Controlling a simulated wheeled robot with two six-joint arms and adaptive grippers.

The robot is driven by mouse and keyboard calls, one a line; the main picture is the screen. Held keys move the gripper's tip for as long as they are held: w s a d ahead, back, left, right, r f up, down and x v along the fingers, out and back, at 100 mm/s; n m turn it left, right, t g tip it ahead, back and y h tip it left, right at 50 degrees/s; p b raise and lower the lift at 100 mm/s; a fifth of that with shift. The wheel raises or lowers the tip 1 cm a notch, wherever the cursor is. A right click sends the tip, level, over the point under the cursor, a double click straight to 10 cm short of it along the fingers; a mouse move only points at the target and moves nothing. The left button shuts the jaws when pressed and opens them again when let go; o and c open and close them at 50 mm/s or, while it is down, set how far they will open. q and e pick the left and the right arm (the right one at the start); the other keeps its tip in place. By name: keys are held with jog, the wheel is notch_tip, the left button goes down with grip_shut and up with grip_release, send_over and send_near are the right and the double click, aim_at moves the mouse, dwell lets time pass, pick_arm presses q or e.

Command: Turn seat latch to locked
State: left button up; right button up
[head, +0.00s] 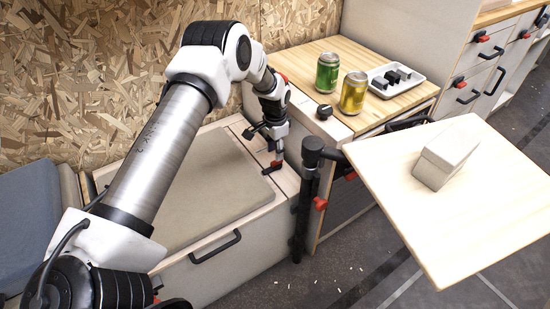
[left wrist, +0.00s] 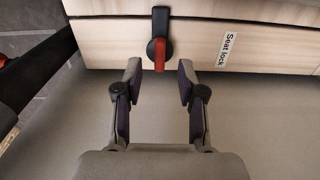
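The seat latch (left wrist: 160,42) has a black upper part and a red lower part. It is on a pale wooden panel, beside a label (left wrist: 228,46) reading "Seat lock". In the left wrist view it stands upright, red end toward my gripper. In the head view the red part of the latch (head: 271,168) shows at the edge of the bench seat. My left gripper (left wrist: 159,75) is open, with its fingers on either side of the line to the latch and apart from it. In the head view my left gripper (head: 279,152) is just above the latch. My right gripper is not in view.
The padded bench (head: 195,185) lies under my left arm. A wooden counter (head: 350,50) behind holds a green can (head: 327,72), a yellow can (head: 353,93) and a tray (head: 397,78). A swing table (head: 460,200) with a grey block (head: 446,156) stands right. A black post (head: 305,210) stands close by.

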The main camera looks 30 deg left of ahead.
pick_arm(q)
notch_tip(320, 180, up, 8)
jog(key=shift+f, duration=0.25)
